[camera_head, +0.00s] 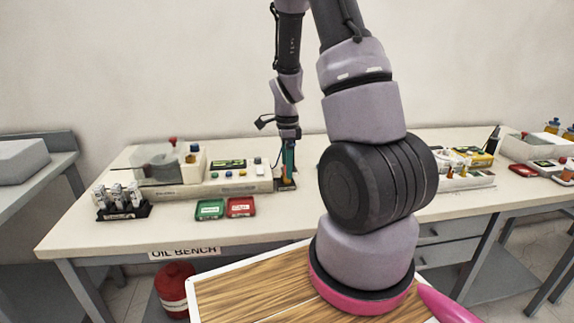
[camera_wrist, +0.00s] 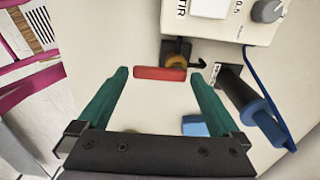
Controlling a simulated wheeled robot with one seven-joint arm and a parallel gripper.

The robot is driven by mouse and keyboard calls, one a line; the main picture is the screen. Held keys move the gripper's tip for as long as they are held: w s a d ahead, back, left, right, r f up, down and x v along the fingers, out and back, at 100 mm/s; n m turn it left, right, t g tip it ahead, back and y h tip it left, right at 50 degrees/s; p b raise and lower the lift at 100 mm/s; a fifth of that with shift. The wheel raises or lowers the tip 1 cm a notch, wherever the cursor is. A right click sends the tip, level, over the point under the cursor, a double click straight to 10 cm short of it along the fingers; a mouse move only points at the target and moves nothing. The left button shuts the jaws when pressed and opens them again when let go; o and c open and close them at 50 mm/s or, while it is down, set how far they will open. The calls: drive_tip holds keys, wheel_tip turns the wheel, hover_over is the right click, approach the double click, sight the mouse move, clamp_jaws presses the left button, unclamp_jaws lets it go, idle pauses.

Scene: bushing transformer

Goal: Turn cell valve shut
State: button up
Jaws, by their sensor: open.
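The cell valve has a red bar handle (camera_wrist: 160,73) and a brass-coloured body (camera_wrist: 177,60) on the side of a pale instrument (camera_wrist: 228,20) in the wrist view. My gripper (camera_wrist: 159,74) is open, with its green fingertips at either end of the red handle. A small gap shows at each end, and whether the handle lies at fingertip depth is hard to tell. In the head view my gripper (camera_head: 288,162) points down at the right end of the long pale tester (camera_head: 215,187). The valve cannot be made out there.
Beside the right finger are a dark cylinder (camera_wrist: 234,85) and a blue part (camera_wrist: 258,118). A blue block (camera_wrist: 194,125) lies below. The bench front is mostly clear.

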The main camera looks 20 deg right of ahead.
drive_tip(key=shift+f, duration=0.2)
drive_tip(key=shift+c, duration=0.3)
drive_tip(key=c, duration=1)
